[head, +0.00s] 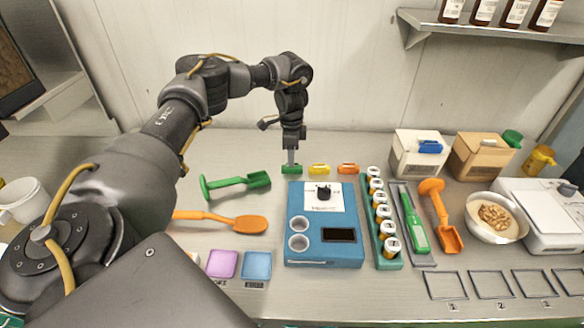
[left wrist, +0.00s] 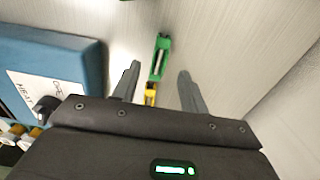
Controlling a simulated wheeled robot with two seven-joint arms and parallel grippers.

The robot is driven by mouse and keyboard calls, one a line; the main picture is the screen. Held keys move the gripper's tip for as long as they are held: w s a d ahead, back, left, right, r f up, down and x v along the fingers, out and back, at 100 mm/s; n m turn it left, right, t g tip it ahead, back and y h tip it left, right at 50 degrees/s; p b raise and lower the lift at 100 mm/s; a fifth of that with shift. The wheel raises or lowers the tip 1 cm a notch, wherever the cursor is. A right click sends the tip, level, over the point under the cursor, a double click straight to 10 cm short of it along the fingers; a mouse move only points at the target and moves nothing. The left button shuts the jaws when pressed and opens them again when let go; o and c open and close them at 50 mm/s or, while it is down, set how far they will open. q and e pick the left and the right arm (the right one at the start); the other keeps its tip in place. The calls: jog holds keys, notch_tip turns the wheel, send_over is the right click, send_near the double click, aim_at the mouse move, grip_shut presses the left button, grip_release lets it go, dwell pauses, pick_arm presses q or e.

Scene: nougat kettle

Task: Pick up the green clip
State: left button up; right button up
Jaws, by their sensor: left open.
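The green clip (head: 291,170) lies on the steel counter near the back wall, at the left end of a row of clips. My left gripper (head: 291,157) points down right above it, its fingers close to the clip. In the left wrist view the open gripper (left wrist: 159,72) has a finger on either side of the line of clips. The green clip (left wrist: 163,43) shows there between and just past the fingertips, with the yellow clip (left wrist: 151,93) nearer the palm. I cannot tell whether the fingers touch the green clip. My right gripper is not in view.
The yellow clip (head: 319,169) and an orange clip (head: 348,169) lie to the right. A blue heating device (head: 325,250) stands in front of the clips. A green scoop (head: 236,185) lies to the left. The back wall (head: 340,80) is close behind.

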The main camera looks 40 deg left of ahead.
aim_at(292, 169)
pick_arm(q)
notch_tip(292, 169, down, 4)
jog(key=shift+d+f+p, duration=0.1)
jog(key=shift+f+p, duration=0.1)
jog(key=shift+p, duration=0.5)
jog(key=shift+c, duration=0.3)
grip_shut()
